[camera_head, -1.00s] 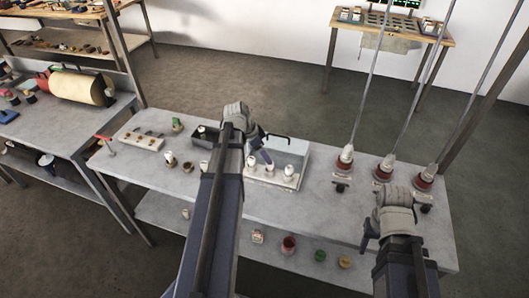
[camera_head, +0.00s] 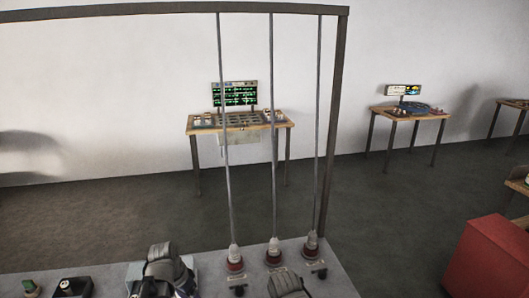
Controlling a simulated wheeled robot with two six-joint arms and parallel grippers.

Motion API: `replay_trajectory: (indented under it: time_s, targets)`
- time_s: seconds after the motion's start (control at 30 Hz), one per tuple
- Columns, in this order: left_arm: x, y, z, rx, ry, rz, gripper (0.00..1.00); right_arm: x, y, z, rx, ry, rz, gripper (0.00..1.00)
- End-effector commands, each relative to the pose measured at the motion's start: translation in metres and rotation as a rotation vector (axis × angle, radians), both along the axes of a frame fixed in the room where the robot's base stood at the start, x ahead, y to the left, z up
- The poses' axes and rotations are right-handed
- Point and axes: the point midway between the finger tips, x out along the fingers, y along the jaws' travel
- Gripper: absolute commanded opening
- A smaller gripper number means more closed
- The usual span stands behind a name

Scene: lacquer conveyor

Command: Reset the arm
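My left arm (camera_head: 165,268) shows at the bottom edge, in front of the grey workbench, as a dark grey wrist part. Its fingers cannot be made out. My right arm (camera_head: 287,285) shows only as a grey wrist part at the bottom edge, just below the red-based fittings. Its fingers are out of the frame.
Red-based fittings (camera_head: 273,254) hang on rods from a dark frame (camera_head: 335,130) over the grey workbench (camera_head: 210,270). A wooden table (camera_head: 240,121) with a green-lit screen (camera_head: 234,95) stands behind. A red cabinet (camera_head: 490,262) is at right. Open floor lies between.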

Motion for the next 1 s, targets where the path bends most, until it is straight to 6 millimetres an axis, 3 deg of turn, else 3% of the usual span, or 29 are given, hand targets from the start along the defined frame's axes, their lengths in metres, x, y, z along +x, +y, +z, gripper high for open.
replay_trajectory:
  time_s: [0.03,0.2,0.4,0.63,1.0]
  targets:
    - [-0.013,-0.028,-0.001,0.018,0.030,-0.002,0.71,0.000,0.000,0.000,0.000,0.000,0.000,0.50]
    - [-0.051,-0.095,-0.004,0.102,0.113,0.048,0.71,0.000,0.000,0.000,0.000,0.000,0.000,0.50]
    - [-0.091,-0.145,-0.004,0.199,0.151,0.109,0.71,0.000,0.000,0.000,0.000,0.000,0.000,0.50]
    - [-0.113,-0.165,-0.003,0.256,0.155,0.151,0.71,0.000,0.000,0.000,0.000,0.000,0.000,0.50]
    - [-0.114,-0.166,-0.003,0.260,0.154,0.159,0.71,0.000,0.000,0.000,0.000,0.000,0.000,0.50]
